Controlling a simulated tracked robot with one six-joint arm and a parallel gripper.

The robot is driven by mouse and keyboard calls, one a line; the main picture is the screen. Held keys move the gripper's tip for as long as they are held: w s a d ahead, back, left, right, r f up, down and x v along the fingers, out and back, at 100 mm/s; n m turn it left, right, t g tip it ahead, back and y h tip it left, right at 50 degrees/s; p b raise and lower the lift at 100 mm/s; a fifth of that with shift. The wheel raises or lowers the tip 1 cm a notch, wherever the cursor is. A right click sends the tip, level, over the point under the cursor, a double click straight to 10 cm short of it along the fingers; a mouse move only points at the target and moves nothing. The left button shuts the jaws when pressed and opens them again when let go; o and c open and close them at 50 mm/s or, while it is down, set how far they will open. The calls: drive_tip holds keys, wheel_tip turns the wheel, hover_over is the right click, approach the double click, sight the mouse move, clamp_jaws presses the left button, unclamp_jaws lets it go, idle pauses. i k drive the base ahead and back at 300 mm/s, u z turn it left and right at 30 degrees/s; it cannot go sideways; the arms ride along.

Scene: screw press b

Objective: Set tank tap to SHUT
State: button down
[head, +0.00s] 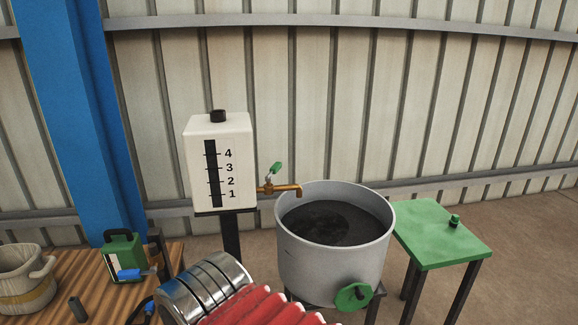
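The white tank (230,170) stands on a dark post in front of the wall. It has a black cap and a dark vertical gauge strip marked 1 to 4. The brass tank tap (285,188) sticks out to the right from low on the tank. Its green-tipped lever (276,168) points up, tilted a little to the right. The spout ends over the left rim of a large grey pot (300,262). I see no stream from the spout. No SHUT marking is readable. My gripper is not in view.
The pot holds something dark and has a green round knob (352,296). A green table (430,232) with a small green-topped item stands right. A wooden bench (110,300) with a green can (124,258) stands left. A silver cylinder and red ribbed part fill the bottom middle.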

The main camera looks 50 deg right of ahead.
sight(276, 166)
drive_tip(key=z, duration=0.65)
drive_tip(key=i, duration=1)
drive_tip(key=z, duration=0.1)
